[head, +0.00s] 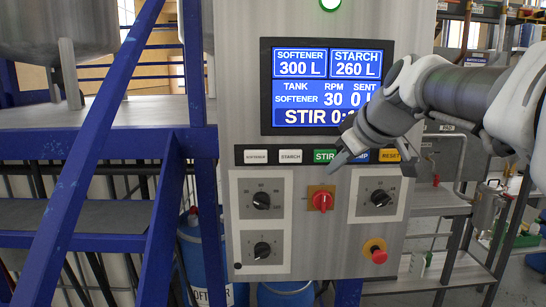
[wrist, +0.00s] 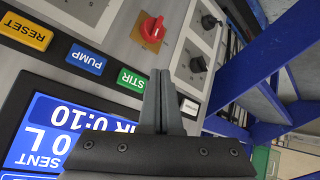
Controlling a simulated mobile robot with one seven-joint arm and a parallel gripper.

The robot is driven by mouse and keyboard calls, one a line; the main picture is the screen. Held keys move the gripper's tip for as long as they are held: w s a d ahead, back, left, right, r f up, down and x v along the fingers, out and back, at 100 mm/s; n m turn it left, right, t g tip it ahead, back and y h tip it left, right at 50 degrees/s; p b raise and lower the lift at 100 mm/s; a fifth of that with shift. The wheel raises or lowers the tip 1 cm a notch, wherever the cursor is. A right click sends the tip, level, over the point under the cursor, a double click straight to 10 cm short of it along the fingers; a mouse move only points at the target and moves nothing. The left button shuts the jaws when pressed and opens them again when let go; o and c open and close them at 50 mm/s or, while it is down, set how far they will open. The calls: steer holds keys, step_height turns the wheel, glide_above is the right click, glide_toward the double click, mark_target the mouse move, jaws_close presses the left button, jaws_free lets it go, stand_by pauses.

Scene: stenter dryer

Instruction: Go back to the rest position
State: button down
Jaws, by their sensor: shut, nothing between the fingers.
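My gripper (head: 338,163) is shut and empty in front of the grey control panel (head: 228,80), just right of the green STIR button (head: 324,156). My arm covers part of the screen (head: 292,66) and most of the PUMP button. In the wrist view my shut fingers (wrist: 161,78) point toward the panel near the STIR button (wrist: 131,81); I cannot tell whether they touch it. The PUMP button (wrist: 86,59) shows whole there. The screen reads softener 300 L, starch 260 L, RPM 30, sent 0 L. The wrist view shows "0:10" after STIR.
Below the buttons are a red switch (head: 322,200), black dials (head: 261,200) and a red emergency knob (head: 376,252). A yellow RESET button (head: 390,156) is at the right. Blue stair rails (head: 100,140) stand left, shelving (head: 455,210) right.

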steer(key=s+f+m+g+h, duration=0.1)
steer(key=s+f+m, duration=0.2)
steer(key=s+f, duration=0.6)
steer(key=s+f+m+g+h, duration=0.2)
steer(key=s+f+m, duration=0.2)
steer(key=s+f, duration=0.5)
steer(key=s, duration=0.7)
steer(key=shift+f+m, duration=0.25)
steer(key=shift+m, duration=0.05)
